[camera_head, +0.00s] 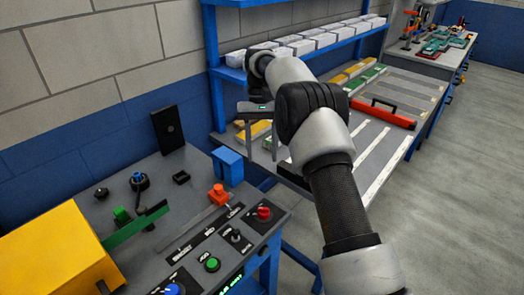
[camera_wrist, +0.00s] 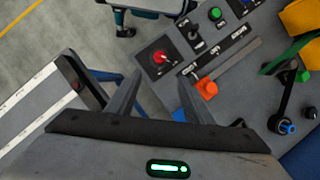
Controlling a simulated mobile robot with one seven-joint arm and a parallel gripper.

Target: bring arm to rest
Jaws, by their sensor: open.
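My gripper (camera_head: 259,150) is open and empty, with its two fingers pointing down in the head view. It hangs in the air above the gap between the grey control panel (camera_head: 190,236) and the slatted shelf table (camera_head: 390,105). My arm reaches from the bottom right over the table to the gripper. In the wrist view, my gripper (camera_wrist: 160,82) shows two spread fingers with nothing between them. The panel lies beyond them, with a red knob (camera_wrist: 160,57) and an orange-red lever block (camera_wrist: 207,88).
A yellow box (camera_head: 58,250) with a green bar (camera_head: 135,228) stands at the panel's left. A blue block (camera_head: 227,166) sits at its back edge. White boxes (camera_head: 315,38) line the upper shelf. A red level-like tool (camera_head: 383,113) lies on the slats. Open floor (camera_head: 470,170) is at right.

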